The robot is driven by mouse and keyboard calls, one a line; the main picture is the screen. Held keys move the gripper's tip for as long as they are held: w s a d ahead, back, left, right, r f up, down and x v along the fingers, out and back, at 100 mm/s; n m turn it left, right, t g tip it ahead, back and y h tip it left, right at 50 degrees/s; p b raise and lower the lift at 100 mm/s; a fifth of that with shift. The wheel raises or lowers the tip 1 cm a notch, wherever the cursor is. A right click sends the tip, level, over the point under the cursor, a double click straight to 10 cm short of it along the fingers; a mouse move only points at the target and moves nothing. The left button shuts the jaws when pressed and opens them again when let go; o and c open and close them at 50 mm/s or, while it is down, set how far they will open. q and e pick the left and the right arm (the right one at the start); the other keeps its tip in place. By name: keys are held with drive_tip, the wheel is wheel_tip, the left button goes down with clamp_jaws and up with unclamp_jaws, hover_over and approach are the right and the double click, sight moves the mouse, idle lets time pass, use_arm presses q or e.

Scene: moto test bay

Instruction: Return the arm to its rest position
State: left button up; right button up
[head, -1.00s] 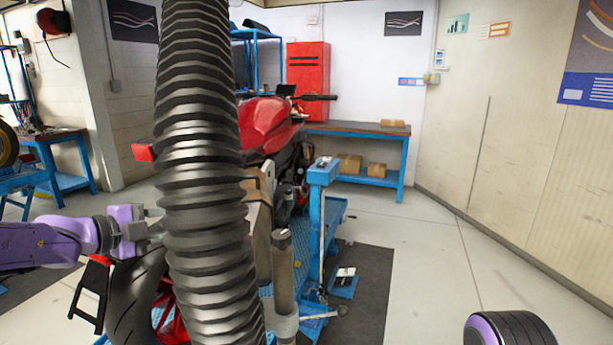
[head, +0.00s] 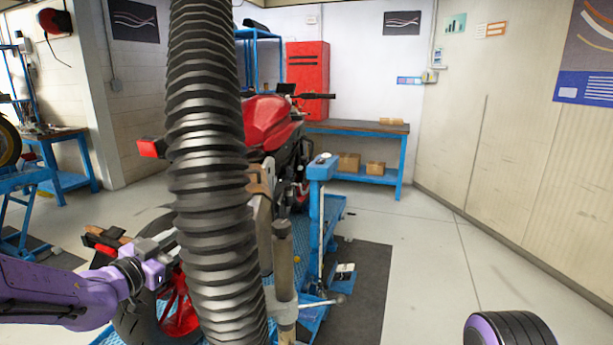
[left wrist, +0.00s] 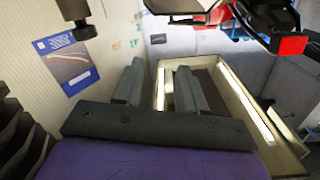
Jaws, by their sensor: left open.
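My left arm, purple, comes in from the left in the head view. Its grey gripper (head: 166,243) is by the motorcycle's rear wheel, and its tip is partly hidden by the hose. In the left wrist view the two grey fingers (left wrist: 159,88) stand apart with nothing between them. The red motorcycle (head: 268,118) stands on a blue lift (head: 335,215), its rear part largely hidden by the hose. A purple and black rounded part of mine shows at the bottom right of the head view; my right gripper is out of view.
A thick black ribbed hose (head: 207,150) hangs in front of the motorcycle. A red tail part (head: 152,148) sticks out left of it. A blue workbench (head: 356,128) and a red cabinet (head: 307,80) stand at the back. The floor at right is clear.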

use_arm(q)
drive_tip(key=s+a+f+n+g+y+b, duration=0.15)
drive_tip(key=s+f+n+y, duration=0.35)
drive_tip(key=f, duration=0.8)
drive_tip(key=s+f+n+g+y, duration=0.25)
drive_tip(key=s+f+n, duration=0.35)
drive_tip(key=f, duration=0.8)
drive_tip(key=s+f+n+g, duration=0.1)
drive_tip(key=s+f+g, duration=0.2)
drive_tip(key=s+f, duration=0.3)
drive_tip(key=s+f+n+g+y+b, duration=0.1)
drive_tip(key=s+f+g, duration=0.2)
drive_tip(key=s+f, duration=0.4)
drive_tip(key=s+f+n+g+y, duration=0.1)
drive_tip(key=s+f+g, duration=0.2)
drive_tip(key=s, duration=1.3)
wheel_tip(320, 180, down, 4)
drive_tip(key=shift+a+r+n, duration=0.15)
drive_tip(key=shift+a+n, duration=0.15)
drive_tip(key=shift+a, duration=0.05)
drive_tip(key=shift+y, duration=0.25)
